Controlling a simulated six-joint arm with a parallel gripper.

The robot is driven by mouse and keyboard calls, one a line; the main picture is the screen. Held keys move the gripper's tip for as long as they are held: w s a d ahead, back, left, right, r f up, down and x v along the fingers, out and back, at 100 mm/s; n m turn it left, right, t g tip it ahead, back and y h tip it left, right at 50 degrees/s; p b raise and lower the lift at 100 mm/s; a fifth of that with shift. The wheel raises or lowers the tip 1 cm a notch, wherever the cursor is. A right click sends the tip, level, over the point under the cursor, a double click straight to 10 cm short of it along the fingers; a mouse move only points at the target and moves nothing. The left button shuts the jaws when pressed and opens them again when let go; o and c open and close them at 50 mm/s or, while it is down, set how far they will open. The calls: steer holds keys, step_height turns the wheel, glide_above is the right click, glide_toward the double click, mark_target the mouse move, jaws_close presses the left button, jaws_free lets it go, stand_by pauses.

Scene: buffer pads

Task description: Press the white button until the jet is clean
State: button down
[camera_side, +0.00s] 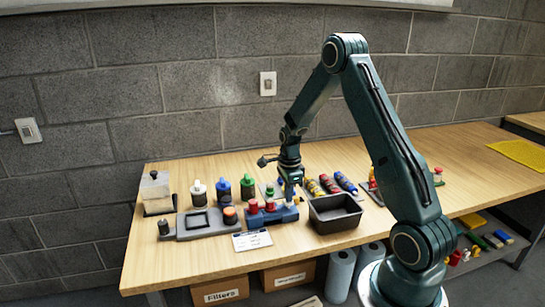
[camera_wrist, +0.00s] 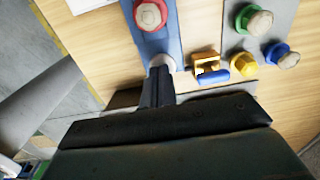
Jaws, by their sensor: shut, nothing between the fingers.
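The white button (camera_wrist: 163,62) sits at the near end of a blue block (camera_wrist: 172,38) in the wrist view. My gripper (camera_wrist: 158,72) is shut and empty, its fingertips right at the button; whether they touch it or hover just above, I cannot tell. In the side view, my gripper (camera_side: 290,197) points down over the right end of the blue block (camera_side: 272,216), hiding the white button. I cannot make out a jet in either view.
A dark open bin (camera_side: 335,213) stands just right of the block. A grey tray with an orange-topped button (camera_side: 230,215) lies to the left, with several bottles behind. Green, blue and yellow knobs (camera_wrist: 243,65) lie right of my fingers in the wrist view.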

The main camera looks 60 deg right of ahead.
step_height(320, 180, up, 12)
stand_by(0.5)
stand_by(0.6)
steer(key=shift+r, duration=0.15)
steer(key=shift+w+d+r, duration=0.15)
steer(key=shift+w+r, duration=0.1)
steer(key=shift+r, duration=0.5)
steer(key=shift+f, duration=0.15)
step_height(320, 180, down, 14)
steer(key=shift+s+r, duration=0.1)
steer(key=shift+r, duration=0.05)
stand_by(0.5)
